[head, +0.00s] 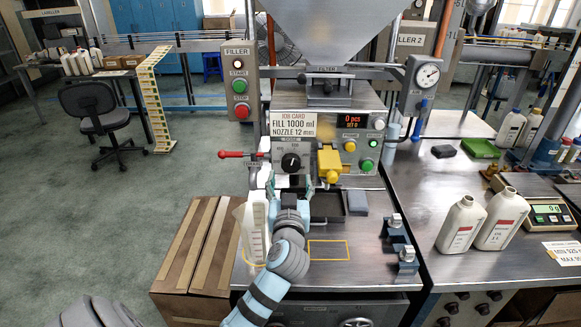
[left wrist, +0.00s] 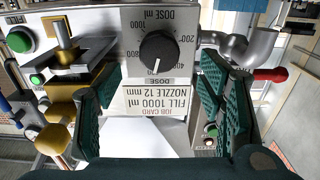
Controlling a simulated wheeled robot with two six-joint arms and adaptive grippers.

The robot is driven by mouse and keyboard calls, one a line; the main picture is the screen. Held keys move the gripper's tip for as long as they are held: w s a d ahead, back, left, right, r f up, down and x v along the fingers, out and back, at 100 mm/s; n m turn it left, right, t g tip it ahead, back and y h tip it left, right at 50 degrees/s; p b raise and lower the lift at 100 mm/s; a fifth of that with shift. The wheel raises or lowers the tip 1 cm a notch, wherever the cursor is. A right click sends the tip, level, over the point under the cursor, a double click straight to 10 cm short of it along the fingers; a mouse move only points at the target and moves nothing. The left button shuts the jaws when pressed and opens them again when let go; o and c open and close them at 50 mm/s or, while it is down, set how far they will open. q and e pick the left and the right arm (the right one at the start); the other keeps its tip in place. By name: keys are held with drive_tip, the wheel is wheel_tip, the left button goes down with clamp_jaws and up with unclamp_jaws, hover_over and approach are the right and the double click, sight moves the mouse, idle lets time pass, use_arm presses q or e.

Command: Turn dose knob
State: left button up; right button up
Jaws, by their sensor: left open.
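The black dose knob (head: 291,161) is on a light grey panel on the front of the filler machine, below the job card (head: 292,125) reading FILL 1000 ml, NOZZLE 12 mm. My left gripper (head: 290,186) is just below and in front of the panel. In the left wrist view its green-padded fingers (left wrist: 158,78) are spread wide to either side of the knob and do not touch it. My right gripper is out of view.
A red-handled lever (head: 231,154) sticks out left of the panel, and a yellow valve block (head: 329,164) is close on its right. A clear measuring jug (head: 253,232) stands left of my arm. White bottles (head: 462,224) stand on the right bench.

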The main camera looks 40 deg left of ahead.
sight(291, 167)
use_arm(q)
drive_tip(key=x, duration=0.6)
drive_tip(key=c, duration=1.1)
drive_tip(key=shift+c, duration=0.2)
